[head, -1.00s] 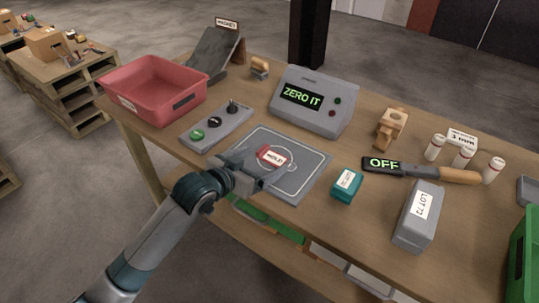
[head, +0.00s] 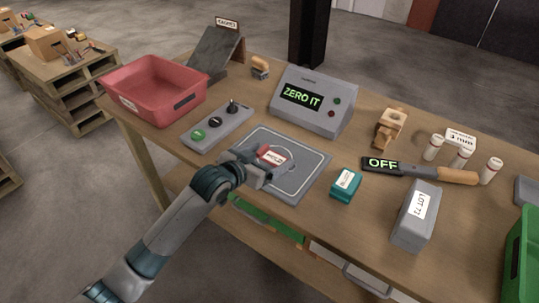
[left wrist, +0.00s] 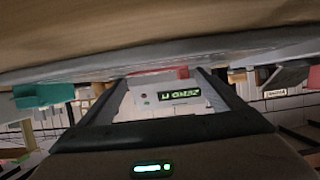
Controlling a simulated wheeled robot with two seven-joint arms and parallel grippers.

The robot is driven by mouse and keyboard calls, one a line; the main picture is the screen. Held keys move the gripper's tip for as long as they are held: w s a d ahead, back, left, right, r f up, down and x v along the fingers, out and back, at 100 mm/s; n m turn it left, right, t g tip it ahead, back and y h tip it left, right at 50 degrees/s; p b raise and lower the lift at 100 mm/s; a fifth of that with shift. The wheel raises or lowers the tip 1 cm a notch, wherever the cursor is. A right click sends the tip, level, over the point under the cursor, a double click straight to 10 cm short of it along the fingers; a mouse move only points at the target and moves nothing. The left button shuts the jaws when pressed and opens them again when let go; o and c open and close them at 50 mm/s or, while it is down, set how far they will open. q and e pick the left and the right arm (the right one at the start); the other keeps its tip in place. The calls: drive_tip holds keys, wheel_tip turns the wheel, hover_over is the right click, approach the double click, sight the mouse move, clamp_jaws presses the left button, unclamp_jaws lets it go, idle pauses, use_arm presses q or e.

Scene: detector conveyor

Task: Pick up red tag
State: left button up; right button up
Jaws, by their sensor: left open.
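The red tag (head: 272,155), with a white label, lies on the grey square pad (head: 299,187) with a light outline in the head view. My left gripper (head: 268,171) is low over the pad, right at the tag's near side, and partly hides it. Its jaws are open. In the left wrist view a bit of the red tag (left wrist: 183,72) shows between the two spread fingers (left wrist: 160,82), nearer the right one. I cannot tell whether a finger touches it. My right gripper is not in view.
A grey box reading "ZERO IT" (head: 315,103) stands behind the pad. A button panel (head: 217,127) and red bin (head: 153,90) are to the left. A teal block (head: 345,185), a wand reading "OFF" (head: 420,171) and a grey lot box (head: 416,217) are to the right.

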use_arm(q)
drive_tip(key=c, duration=1.1)
drive_tip(key=shift+c, duration=0.2)
